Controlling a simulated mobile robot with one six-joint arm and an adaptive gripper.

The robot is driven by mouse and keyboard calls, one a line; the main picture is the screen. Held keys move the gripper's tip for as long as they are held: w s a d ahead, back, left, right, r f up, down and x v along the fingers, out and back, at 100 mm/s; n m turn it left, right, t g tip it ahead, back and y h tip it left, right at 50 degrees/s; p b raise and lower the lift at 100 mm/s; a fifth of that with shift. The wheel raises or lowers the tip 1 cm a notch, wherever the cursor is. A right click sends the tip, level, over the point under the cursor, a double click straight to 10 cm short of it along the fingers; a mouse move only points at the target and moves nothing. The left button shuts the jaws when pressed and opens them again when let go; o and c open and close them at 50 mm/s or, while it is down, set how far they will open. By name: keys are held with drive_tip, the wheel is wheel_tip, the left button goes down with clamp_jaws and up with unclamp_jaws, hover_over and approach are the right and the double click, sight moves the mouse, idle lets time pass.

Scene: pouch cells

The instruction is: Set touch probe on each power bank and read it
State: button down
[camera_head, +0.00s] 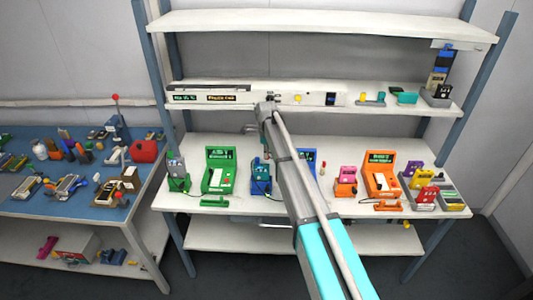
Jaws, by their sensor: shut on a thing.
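A dark blue device (260,176) stands left of my arm. A smaller green device (177,172) stands at the bench's left end. I cannot tell which are power banks or make out a touch probe. My arm hides the bench's middle.
A long white instrument (300,98) with small displays lies on the middle shelf (405,107). Several coloured boxes sit in grey holders (453,199) at the bench's right end. The blue table (85,208) at left is crowded, with a red container (144,151) on it.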

drive_tip(key=shift+w+f+g+b, duration=0.1)
drive_tip(key=shift+f+g+b, duration=0.4)
drive_tip(key=shift+f+b, duration=0.9)
drive_tip(key=shift+f+b, duration=0.35)
drive_tip(key=shift+f, duration=0.15)
drive_tip(key=shift+r, duration=0.15)
idle(1.7)
drive_tip(key=shift+w+r+p, duration=0.2)
drive_tip(key=shift+r+p, duration=1.25)
drive_tip(key=shift+p, duration=0.05)
drive_tip(key=shift+w+r+p, duration=0.15)
drive_tip(key=shift+r+p, duration=1.3)
drive_tip(key=shift+p, duration=0.05)
drive_tip(key=shift+r+p, duration=1.05)
